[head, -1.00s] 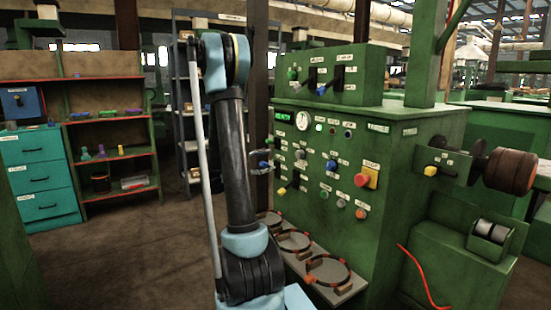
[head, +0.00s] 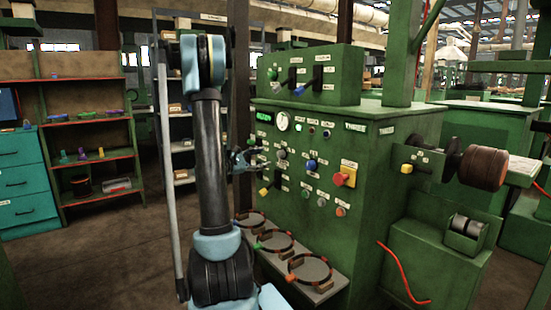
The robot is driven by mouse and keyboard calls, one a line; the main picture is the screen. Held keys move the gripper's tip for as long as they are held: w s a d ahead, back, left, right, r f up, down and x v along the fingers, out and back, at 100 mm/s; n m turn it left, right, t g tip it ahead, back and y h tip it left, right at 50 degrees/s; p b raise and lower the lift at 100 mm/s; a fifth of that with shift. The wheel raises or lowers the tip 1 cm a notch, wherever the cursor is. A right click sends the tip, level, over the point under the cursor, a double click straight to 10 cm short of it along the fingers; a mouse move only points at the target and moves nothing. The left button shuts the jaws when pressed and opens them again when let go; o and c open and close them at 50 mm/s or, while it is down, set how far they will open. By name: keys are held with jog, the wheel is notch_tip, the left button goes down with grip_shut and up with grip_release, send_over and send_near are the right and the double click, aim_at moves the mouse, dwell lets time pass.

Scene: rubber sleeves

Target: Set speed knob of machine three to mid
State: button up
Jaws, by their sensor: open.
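A green machine cabinet (head: 385,160) stands right of my arm, with a labelled control panel on its front. The panel carries a grey knob (head: 281,154), a blue knob (head: 311,164), a yellow-tipped control (head: 264,191), a green button (head: 305,194) and a red push button (head: 339,179) on a yellow plate. My gripper (head: 250,158) is open at the panel's left side, small and partly behind my arm. I cannot tell whether it touches anything.
An upper box (head: 335,85) with levers sits on the cabinet. A low ledge with ring-shaped fixtures (head: 310,268) juts out below the panel. A roller (head: 482,167) sticks out at right.

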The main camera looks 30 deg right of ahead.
aim_at(278, 155)
jog(key=d, duration=0.9)
jog(key=shift+w, duration=0.35)
jog(key=c, duration=1.1)
